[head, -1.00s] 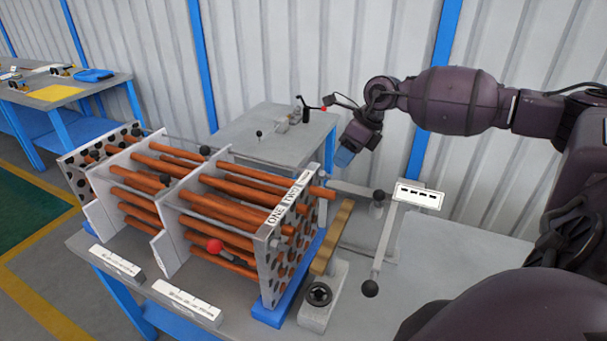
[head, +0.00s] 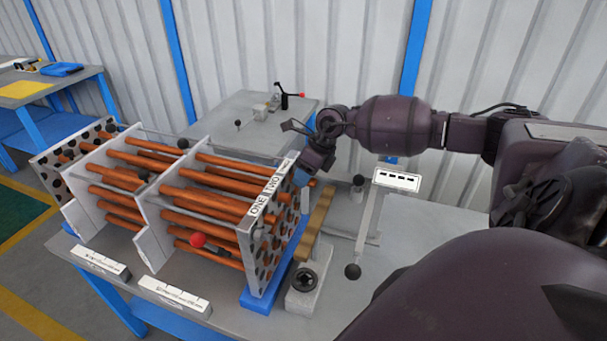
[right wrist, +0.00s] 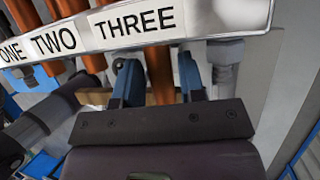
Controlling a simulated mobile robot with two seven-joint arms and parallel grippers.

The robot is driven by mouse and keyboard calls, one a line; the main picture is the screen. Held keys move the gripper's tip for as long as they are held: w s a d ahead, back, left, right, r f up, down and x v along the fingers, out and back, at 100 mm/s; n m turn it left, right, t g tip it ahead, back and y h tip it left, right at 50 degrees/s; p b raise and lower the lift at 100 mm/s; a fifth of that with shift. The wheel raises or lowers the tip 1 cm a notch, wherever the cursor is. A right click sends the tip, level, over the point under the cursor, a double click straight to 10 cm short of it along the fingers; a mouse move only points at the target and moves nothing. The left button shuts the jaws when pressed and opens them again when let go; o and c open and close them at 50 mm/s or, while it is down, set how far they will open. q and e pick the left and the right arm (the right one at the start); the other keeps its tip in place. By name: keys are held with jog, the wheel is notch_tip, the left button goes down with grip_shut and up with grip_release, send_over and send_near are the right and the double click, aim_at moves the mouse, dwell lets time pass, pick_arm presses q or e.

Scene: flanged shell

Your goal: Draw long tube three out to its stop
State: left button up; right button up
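Long tube three is a copper-coloured tube (right wrist: 160,78) under the label THREE (right wrist: 140,20) in the right wrist view. It comes through the end plate (head: 270,240) of the tube bundle. My right gripper (right wrist: 160,82) is at this end, its two blue fingers apart with the tube between them. Narrow gaps seem to show on both sides, so it looks open. In the head view the right gripper (head: 303,178) is by the plate's top far corner and mostly hides the tube end. My left gripper is not in view.
A wooden bar (head: 318,220) and a grey block with a black knob (head: 306,279) stand just right of the plate. The bench at right is mostly clear.

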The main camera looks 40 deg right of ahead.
jog(key=shift+c, duration=0.5)
grip_shut()
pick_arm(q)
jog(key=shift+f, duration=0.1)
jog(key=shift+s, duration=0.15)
pick_arm(e)
jog(key=shift+s+f, duration=0.1)
